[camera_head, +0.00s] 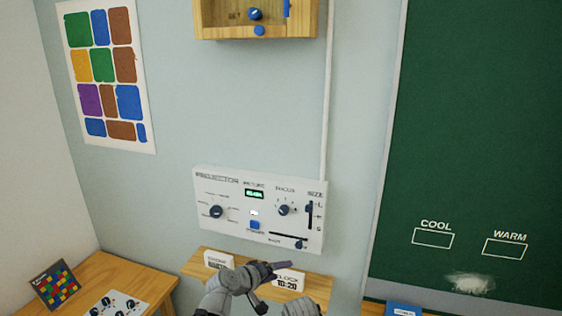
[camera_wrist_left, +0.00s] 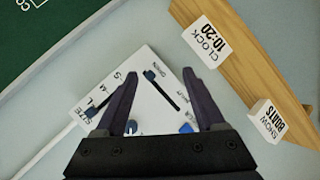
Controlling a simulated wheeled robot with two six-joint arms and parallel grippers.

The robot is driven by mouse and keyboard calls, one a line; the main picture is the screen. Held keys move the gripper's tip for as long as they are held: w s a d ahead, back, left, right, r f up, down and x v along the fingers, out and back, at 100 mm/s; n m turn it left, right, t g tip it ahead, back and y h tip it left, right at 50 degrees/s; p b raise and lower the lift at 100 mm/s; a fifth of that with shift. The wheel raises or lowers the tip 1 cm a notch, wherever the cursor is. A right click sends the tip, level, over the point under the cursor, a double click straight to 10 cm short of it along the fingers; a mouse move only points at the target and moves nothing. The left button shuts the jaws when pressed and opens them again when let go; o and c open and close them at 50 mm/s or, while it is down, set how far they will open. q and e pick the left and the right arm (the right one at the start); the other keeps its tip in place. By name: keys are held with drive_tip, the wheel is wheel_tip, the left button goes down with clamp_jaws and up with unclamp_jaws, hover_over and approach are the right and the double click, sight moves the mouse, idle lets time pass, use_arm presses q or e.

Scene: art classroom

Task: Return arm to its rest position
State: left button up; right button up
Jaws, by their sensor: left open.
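My left gripper (camera_head: 277,270) is low in the head view, in front of the wooden ledge under the projector panel. In the left wrist view its two dark fingers (camera_wrist_left: 160,76) are spread apart with nothing held between them. The white projector panel (camera_head: 262,232) is on the wall, with knobs, sliders, a small green display and a blue button. It also shows behind the fingers in the left wrist view (camera_wrist_left: 151,112). I cannot make out a right gripper.
The wooden ledge (camera_head: 319,285) holds a CLOCK 10:20 card (camera_wrist_left: 206,42) and another card (camera_wrist_left: 267,121). A wooden box (camera_head: 212,31) hangs above. A desk (camera_head: 95,274) stands at lower left. A green board (camera_head: 480,120) fills the right.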

use_arm(q)
drive_tip(key=s+a+f+m+g+y, duration=0.2)
drive_tip(key=s+a+f+g+y, duration=0.2)
drive_tip(key=s+a+f, duration=0.35)
drive_tip(key=s+a+f+m+g+y, duration=0.2)
drive_tip(key=s+a+f+g+y, duration=0.25)
drive_tip(key=s+a, duration=0.45)
drive_tip(key=s+d+f+m+g+b, duration=0.1)
drive_tip(key=s+d+f+m+b, duration=0.3)
drive_tip(key=d+f+b, duration=0.7)
drive_tip(key=s+f+b, duration=0.1)
drive_tip(key=s+b, duration=0.1)
drive_tip(key=shift+s+d+f, duration=0.25)
drive_tip(key=shift+s+d, duration=0.1)
drive_tip(key=shift+d, duration=0.05)
drive_tip(key=shift+y, duration=0.25)
